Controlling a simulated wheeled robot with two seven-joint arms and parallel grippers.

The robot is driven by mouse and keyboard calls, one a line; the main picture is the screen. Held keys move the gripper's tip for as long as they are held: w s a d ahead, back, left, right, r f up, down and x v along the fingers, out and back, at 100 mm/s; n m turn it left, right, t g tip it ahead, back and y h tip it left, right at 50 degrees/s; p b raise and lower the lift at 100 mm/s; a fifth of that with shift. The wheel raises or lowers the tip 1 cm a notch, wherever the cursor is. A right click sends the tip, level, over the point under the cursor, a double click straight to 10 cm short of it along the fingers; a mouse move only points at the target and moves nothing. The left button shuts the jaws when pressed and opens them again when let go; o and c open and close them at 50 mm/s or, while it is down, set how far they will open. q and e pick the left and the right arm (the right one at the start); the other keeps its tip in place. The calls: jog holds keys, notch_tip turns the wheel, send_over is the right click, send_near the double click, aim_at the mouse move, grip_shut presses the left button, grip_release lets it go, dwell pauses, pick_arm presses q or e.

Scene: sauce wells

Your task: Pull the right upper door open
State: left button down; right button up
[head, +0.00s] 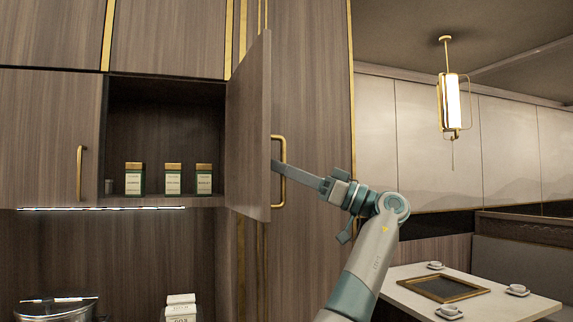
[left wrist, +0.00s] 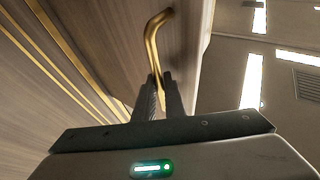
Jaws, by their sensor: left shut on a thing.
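The right upper door (head: 247,120), brown wood, stands swung well out from the cupboard, with its inner face showing in the head view. Its gold bar handle (head: 283,178) is on the outer face. My left gripper (head: 279,166) is shut on this handle at the door's free edge side. In the left wrist view the two dark fingers (left wrist: 158,92) close around the gold handle (left wrist: 152,40). Part of the handle is hidden between the fingers. My right gripper is not in view.
The open compartment (head: 150,120) holds several jars with gold lids (head: 173,179) and a small grey cup. The left door (head: 45,130) also has a gold handle (head: 80,172). A table (head: 400,280) with cups and a framed tray stands at lower right. A lamp (head: 451,102) hangs at right.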

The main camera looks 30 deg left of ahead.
pick_arm(q)
jog(key=shift+w+r, duration=0.1)
jog(key=shift+w, duration=0.05)
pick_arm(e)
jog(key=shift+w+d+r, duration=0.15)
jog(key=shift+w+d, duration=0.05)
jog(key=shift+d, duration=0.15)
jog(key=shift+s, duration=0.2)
pick_arm(q)
jog(key=c, duration=2.1)
grip_release()
jog(key=shift+a, duration=0.25)
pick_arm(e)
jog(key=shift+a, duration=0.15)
